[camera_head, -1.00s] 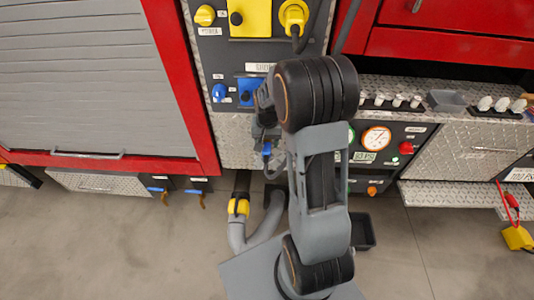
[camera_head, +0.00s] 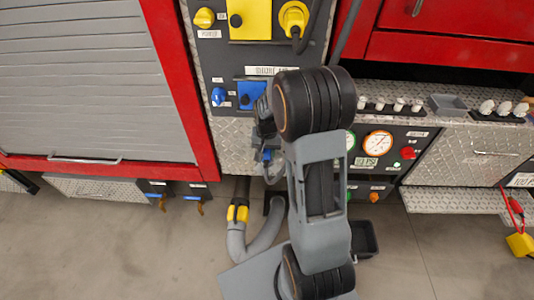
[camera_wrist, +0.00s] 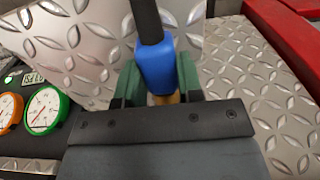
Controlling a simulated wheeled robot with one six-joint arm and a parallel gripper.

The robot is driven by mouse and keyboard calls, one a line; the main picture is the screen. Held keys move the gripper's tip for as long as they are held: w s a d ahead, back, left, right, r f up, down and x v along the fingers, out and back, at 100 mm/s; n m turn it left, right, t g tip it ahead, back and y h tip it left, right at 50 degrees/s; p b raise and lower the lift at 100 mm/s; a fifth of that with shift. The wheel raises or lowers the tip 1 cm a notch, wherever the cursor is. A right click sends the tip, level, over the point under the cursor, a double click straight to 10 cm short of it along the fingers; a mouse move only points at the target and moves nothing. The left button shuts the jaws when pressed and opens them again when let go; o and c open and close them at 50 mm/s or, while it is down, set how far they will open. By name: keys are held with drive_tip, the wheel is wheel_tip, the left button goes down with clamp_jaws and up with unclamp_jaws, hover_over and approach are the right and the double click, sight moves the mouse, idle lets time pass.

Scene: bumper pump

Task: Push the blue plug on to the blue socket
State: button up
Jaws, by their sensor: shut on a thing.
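The blue plug (camera_wrist: 157,68) is between the green-lined fingers of my gripper (camera_wrist: 158,85) in the wrist view, with a black cable at its top and a brass-coloured end below. In the head view the plug (camera_head: 267,155) shows small under my arm, and the gripper is mostly hidden by my arm. The blue socket (camera_head: 249,94) is on the dark panel, up and left of the plug and apart from it. Its right side is close to my wrist. The socket is not visible in the wrist view.
A blue knob (camera_head: 218,97) sits left of the socket. A yellow socket with a plug (camera_head: 293,18) is above. Gauges (camera_head: 377,143) and a row of white levers (camera_head: 399,104) are to the right. Diamond plate (camera_wrist: 255,95) lies close around the gripper.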

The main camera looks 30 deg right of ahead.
sight(267, 151)
drive_tip(key=shift+r+p, duration=2.35)
drive_tip(key=shift+r, duration=0.7)
drive_tip(key=shift+f, duration=0.1)
